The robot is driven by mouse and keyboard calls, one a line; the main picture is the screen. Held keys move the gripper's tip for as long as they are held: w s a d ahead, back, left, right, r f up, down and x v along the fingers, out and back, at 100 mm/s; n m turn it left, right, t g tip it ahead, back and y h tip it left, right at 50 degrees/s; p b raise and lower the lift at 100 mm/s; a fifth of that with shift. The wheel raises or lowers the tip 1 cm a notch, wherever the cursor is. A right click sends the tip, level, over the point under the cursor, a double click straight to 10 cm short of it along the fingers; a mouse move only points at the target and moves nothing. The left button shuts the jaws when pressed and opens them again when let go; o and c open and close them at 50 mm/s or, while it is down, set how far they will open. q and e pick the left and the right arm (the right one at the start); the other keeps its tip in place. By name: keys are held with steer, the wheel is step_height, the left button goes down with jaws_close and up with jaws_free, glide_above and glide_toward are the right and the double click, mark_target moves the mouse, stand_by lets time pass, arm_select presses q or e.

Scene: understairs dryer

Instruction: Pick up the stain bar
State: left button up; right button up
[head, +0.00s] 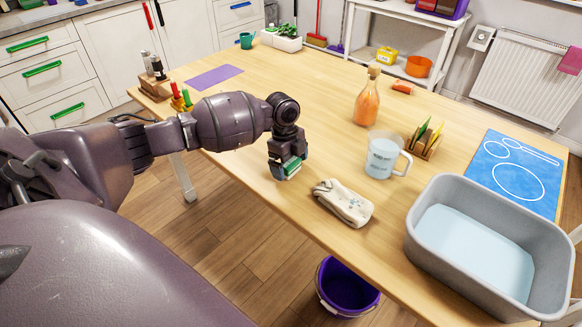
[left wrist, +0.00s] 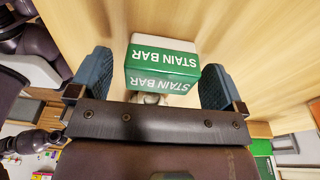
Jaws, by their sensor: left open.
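The stain bar (left wrist: 162,60) is a small green and white block lettered "STAIN BAR". In the left wrist view it lies between the two blue-grey fingers of my left gripper (left wrist: 155,82), with a gap visible on both sides. In the head view my left gripper (head: 289,170) points down at the near edge of the wooden table, and the green and white bar (head: 292,165) shows partly at its fingers. The gripper is open; the rest of the bar is hidden behind it. My right gripper is not in view.
A folded cream cloth (head: 343,203) lies just right of my left gripper. A glass jug (head: 384,157), an orange bottle (head: 367,100) and a grey basin of water (head: 420,245) stand farther right. A purple bucket (head: 345,287) is on the floor below. The table's middle is clear.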

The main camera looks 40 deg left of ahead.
mark_target(290, 162)
arm_select(q)
steer(key=shift+r, duration=0.15)
steer(key=shift+c, duration=0.4)
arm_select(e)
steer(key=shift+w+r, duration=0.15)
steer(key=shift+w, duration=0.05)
arm_select(q)
steer(key=c, duration=0.9)
steer(key=shift+c, duration=0.2)
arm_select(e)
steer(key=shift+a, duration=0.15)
arm_select(q)
step_height(290, 162, up, 20)
steer(key=p, duration=0.3)
steer(key=shift+p, duration=0.35)
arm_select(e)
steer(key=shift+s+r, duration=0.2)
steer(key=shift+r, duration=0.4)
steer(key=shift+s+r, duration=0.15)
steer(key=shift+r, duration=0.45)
